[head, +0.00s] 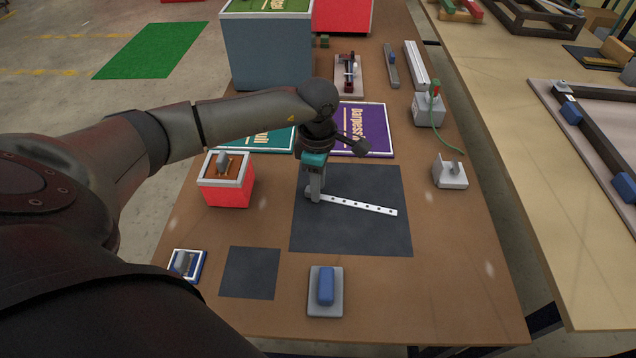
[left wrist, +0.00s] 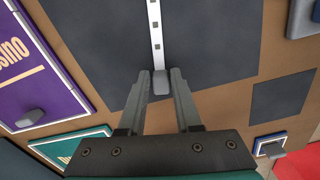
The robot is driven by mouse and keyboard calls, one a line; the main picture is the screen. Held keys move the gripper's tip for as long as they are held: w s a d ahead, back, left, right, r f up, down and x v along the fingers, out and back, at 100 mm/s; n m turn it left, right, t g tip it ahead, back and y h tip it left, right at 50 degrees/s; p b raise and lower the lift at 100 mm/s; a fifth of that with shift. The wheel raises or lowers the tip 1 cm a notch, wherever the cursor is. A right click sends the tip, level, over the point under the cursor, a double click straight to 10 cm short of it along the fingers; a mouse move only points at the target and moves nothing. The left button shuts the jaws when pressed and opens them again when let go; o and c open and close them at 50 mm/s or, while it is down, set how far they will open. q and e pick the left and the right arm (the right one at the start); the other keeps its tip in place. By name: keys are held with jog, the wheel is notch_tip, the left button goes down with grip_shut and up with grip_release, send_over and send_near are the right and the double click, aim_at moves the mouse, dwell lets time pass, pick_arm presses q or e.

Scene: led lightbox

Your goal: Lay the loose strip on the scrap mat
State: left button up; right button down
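The loose strip (head: 358,205) is a thin white bar with several dark squares, over the large dark mat (head: 350,238). My left gripper (head: 315,196) points down at the strip's left end. In the left wrist view a grey tab (left wrist: 161,87) at the strip's near end sits between my left fingertips (left wrist: 161,76), which look closed on it. The strip (left wrist: 155,30) runs away from the fingers there. I cannot tell whether the strip touches the mat. A smaller dark mat (head: 250,273) lies bare at the front left. My right gripper is not in view.
Purple (head: 366,128) and teal (head: 265,139) sign panels lie behind the large mat. A red box (head: 228,193) stands left of it, a grey holder (head: 450,174) right. A blue-topped block (head: 326,290) and small blue-edged tray (head: 186,264) sit in front. The right front table is clear.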

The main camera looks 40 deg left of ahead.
pick_arm(q)
jog(key=o, duration=0.4)
notch_tip(320, 180, up, 3)
jog(key=shift+f+p, duration=0.1)
jog(key=shift+p, duration=0.35)
notch_tip(320, 180, up, 12)
jog(key=p, duration=0.3)
jog(key=shift+r, duration=0.25)
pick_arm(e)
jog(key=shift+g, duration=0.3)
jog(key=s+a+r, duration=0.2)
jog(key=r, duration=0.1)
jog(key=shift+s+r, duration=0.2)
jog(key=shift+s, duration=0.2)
